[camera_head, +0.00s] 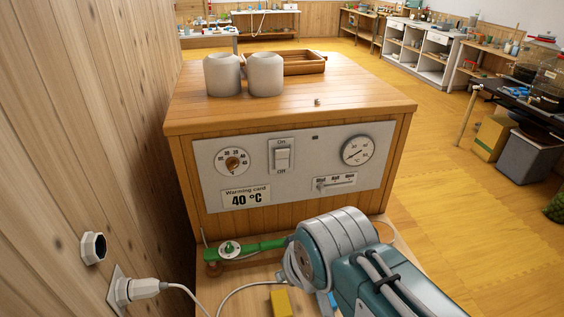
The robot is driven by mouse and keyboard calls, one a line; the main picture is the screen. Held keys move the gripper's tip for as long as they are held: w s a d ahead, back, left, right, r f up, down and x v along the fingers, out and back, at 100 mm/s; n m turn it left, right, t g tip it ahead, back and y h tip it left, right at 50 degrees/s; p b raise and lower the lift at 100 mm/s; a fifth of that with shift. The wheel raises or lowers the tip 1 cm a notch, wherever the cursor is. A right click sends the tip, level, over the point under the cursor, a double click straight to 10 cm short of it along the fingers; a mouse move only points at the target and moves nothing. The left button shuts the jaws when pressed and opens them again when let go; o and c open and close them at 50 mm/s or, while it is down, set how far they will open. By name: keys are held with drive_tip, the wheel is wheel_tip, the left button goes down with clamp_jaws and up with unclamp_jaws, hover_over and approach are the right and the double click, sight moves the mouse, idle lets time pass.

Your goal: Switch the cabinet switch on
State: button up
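The cabinet switch (282,158) is a pale rocker on a light plate, marked ON above and OFF below. It sits upper middle on the grey front panel (218,172) of a wooden cabinet (390,104). I cannot tell for sure which way the rocker is tipped. My arm (375,275), teal and grey, reaches in from the lower right, in front of and below the panel. My gripper's fingers do not show, and nothing of mine covers the switch.
The panel also holds a dial (233,162), a gauge (357,150), a slider (335,183) and a 40 °C card (246,197). Two jars (222,75) and a tray (302,63) stand on top. A green bar (262,245) lies below; a plug (140,289) is in the left wall.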

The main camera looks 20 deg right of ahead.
drive_tip(key=c, duration=0.4)
drive_tip(key=shift+w, duration=0.25)
clamp_jaws()
drive_tip(key=w+d+f+t, duration=0.1)
drive_tip(key=w+d+t, duration=0.15)
drive_tip(key=w, duration=0.45)
drive_tip(key=w+d+f+t, duration=0.1)
drive_tip(key=w+f+t, duration=0.15)
drive_tip(key=w, duration=0.55)
drive_tip(key=w+d+f+m+t+h, duration=0.2)
drive_tip(key=w+d+f+t+h, duration=0.2)
drive_tip(key=t, duration=0.6)
drive_tip(key=shift+w+d+f+t, duration=0.3)
drive_tip(key=shift+w+d+f, duration=0.3)
drive_tip(key=shift+w+d, duration=0.7)
drive_tip(key=shift+s+d, duration=0.2)
